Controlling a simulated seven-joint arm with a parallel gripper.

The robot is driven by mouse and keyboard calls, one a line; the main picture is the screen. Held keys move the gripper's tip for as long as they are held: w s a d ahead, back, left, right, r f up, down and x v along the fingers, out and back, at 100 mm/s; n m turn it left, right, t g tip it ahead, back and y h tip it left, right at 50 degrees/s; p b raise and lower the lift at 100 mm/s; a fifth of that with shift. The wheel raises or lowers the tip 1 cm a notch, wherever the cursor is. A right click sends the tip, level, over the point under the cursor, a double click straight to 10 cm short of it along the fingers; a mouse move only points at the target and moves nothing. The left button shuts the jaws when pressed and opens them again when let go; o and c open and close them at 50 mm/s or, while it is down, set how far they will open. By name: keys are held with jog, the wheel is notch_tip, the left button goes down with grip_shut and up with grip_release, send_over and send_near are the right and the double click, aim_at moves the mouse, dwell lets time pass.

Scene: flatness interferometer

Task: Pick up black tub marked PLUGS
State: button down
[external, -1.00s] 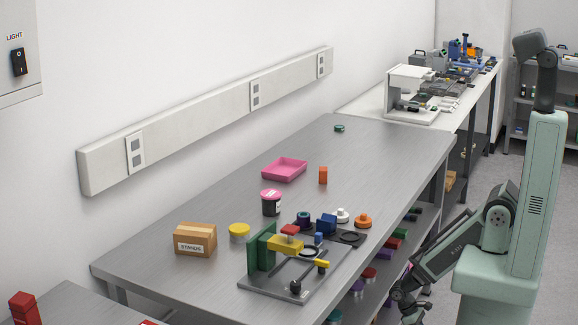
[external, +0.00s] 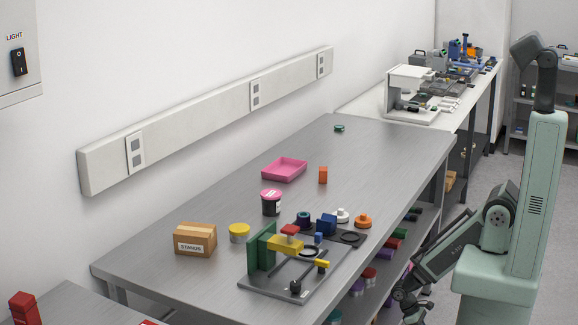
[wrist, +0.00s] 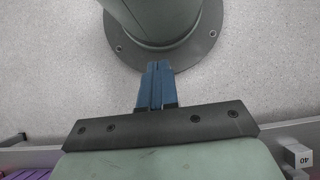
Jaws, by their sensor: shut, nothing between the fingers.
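A black tub (external: 271,208) with a pink lid stands upright on the grey metal bench in the external view. It carries a pale label whose lettering is too small to read. My gripper (wrist: 157,68) shows in the wrist view with its two blue fingers shut together and nothing between them. It points toward the floor and my own round base. In the external view my arm hangs low beside the bench, at the right, well away from the tub and below the bench top.
The bench (external: 200,215) also holds a yellow-lidded tub (external: 239,233), a cardboard box marked STANDS (external: 195,240), a pink tray (external: 284,169), and an orange block (external: 323,175). A grey fixture plate (external: 275,283) with several coloured parts stands between the tub and my arm.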

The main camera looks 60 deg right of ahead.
grip_release()
dwell(1.0)
